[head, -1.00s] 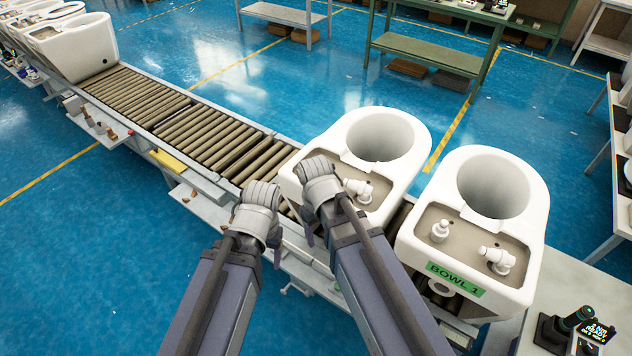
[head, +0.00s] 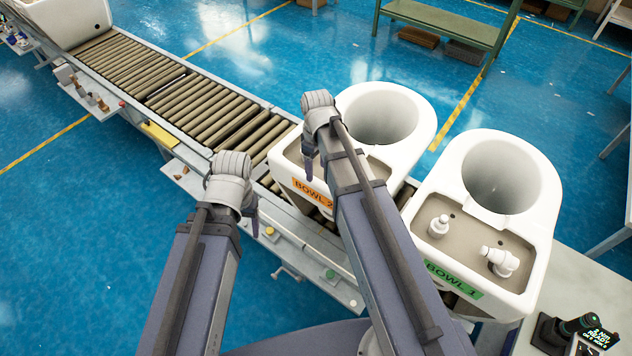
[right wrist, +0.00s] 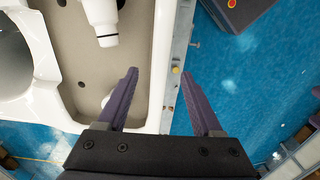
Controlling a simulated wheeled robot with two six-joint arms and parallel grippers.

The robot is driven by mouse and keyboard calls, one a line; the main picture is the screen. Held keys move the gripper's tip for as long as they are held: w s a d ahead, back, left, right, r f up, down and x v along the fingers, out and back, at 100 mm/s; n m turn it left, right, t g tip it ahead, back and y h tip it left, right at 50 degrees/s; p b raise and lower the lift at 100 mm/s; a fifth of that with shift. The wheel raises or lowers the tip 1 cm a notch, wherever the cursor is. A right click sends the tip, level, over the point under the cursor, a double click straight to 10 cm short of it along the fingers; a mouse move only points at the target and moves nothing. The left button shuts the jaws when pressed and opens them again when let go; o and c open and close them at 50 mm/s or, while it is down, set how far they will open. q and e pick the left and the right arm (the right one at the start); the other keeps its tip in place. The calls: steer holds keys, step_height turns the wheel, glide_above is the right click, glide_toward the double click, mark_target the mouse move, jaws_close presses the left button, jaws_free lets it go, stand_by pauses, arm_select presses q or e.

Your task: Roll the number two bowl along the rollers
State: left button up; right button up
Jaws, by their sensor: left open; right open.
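The number two bowl (head: 424,123) is a white toilet piece on the rollers, with an orange BOWL 2 label (head: 311,192) on its near face. My right arm covers part of its tank recess. My right gripper (head: 309,165) is over the bowl's near left side. In the right wrist view my right gripper (right wrist: 163,85) is open, with one finger over the beige recess and the other outside the white wall (right wrist: 160,50); I cannot tell whether they touch it. My left gripper (head: 255,215) is open and empty beside the conveyor's near rail, left of the bowl.
Bowl 1 (head: 544,205), with a green label, stands just right of bowl 2. The rollers (head: 205,97) are clear to the left, up to another white bowl (head: 75,22) at the far end. A side shelf (head: 102,108) holds small parts. A bench and a small display (head: 600,335) are at lower right.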

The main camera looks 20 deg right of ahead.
mark_target(317, 180)
step_height(317, 180, down, 7)
steer(key=b, duration=0.6)
steer(key=shift+b, duration=0.3)
jaws_close()
stand_by(1.0)
